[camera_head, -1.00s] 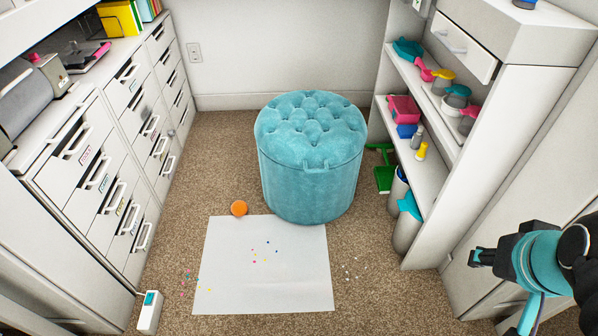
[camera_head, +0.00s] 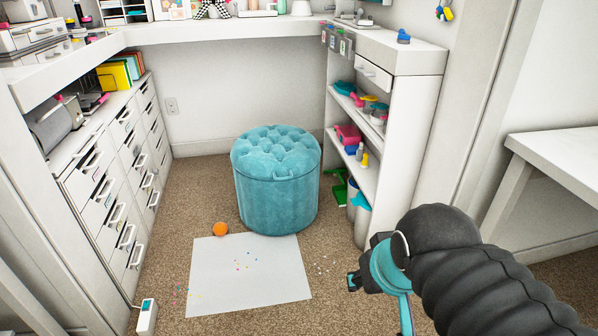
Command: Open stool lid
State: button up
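A round teal tufted stool (camera_head: 277,205) stands upright on the carpet near the middle of the view. Its buttoned lid (camera_head: 275,146) is closed on top, with a small fabric tab or handle (camera_head: 297,175) at the lid's front edge. My gripper (camera_head: 353,282) is at the lower right, in front of and to the right of the stool, well apart from it. Its fingers look small and dark, pointing left, and I cannot tell how far apart they are. Nothing is seen in it.
A white paper sheet (camera_head: 247,280) with scattered dots lies in front of the stool, beside an orange ball (camera_head: 220,229). White drawers (camera_head: 120,190) line the left. A white shelf unit (camera_head: 385,130) stands close on the right. Carpet lies open around the paper.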

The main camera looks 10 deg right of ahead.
aim_at(275, 152)
jog(key=z, duration=0.75)
jog(key=i, duration=1.35)
jog(key=u, duration=0.85)
jog(key=i, duration=0.45)
jog(key=z, duration=1.05)
jog(key=k, duration=1.2)
jog(key=u, duration=1.8)
